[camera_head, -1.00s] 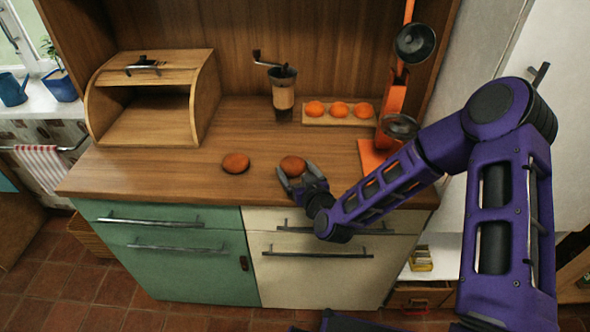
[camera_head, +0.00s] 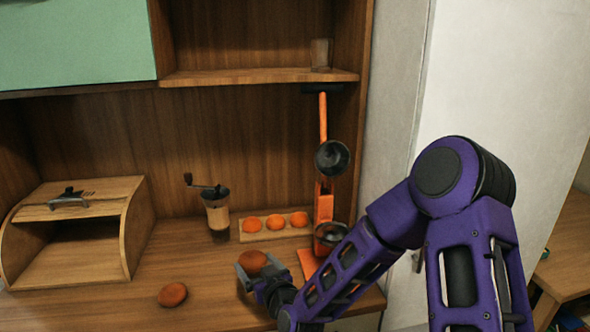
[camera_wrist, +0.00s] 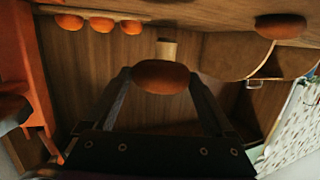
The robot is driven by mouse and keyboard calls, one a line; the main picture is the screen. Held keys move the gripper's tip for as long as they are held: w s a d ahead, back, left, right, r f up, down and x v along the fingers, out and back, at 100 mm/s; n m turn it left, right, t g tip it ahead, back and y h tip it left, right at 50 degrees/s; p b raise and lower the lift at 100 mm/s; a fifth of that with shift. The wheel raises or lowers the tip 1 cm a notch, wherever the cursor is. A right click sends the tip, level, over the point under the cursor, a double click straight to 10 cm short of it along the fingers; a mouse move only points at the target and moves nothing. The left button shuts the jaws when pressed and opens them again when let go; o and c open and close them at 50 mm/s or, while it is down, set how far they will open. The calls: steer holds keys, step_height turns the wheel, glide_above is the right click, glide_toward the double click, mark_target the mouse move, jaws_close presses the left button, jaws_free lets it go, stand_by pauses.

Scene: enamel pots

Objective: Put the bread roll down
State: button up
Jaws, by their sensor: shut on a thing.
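My gripper (camera_head: 262,278) is shut on a brown bread roll (camera_head: 253,262). In the wrist view, the held roll (camera_wrist: 160,77) sits between the two finger ends. The roll appears a little above the wooden counter, though its exact height is hard to judge. A second brown roll (camera_head: 173,294) lies on the counter to the left of my gripper, and it also shows at the top right of the wrist view (camera_wrist: 280,26). An open wooden bread box (camera_head: 138,225) stands at the far left, its inside dark.
A hand mill (camera_head: 217,212) stands at the back. Right of it, a wooden board (camera_head: 262,234) holds three orange round things. An orange stand with dark bowls (camera_head: 324,202) is close to my arm on the right. Bare counter (camera_head: 190,262) lies between the box and my gripper.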

steer(key=d+f+m+h, duration=0.1)
steer(key=d, duration=0.4)
steer(key=w+d+f+m+t+h, duration=0.1)
steer(key=d, duration=0.3)
steer(key=d+f+m+h, duration=0.1)
steer(key=d+h, duration=0.1)
steer(key=d, duration=0.3)
steer(key=shift+w+d+t, duration=0.2)
steer(key=shift+d+t, duration=0.1)
steer(key=d+m+h, duration=0.1)
steer(key=d, duration=0.2)
steer(key=s+d+f+m+h, duration=0.1)
steer(key=d, duration=0.3)
steer(key=d+h, duration=0.1)
steer(key=d, duration=0.2)
steer(key=shift+s+d+f+m+t+h, duration=0.15)
steer(key=shift+s+d+m+t+h, duration=0.15)
steer(key=shift+s+m, duration=0.1)
steer(key=shift+d, duration=0.4)
steer(key=shift+s+f, duration=0.15)
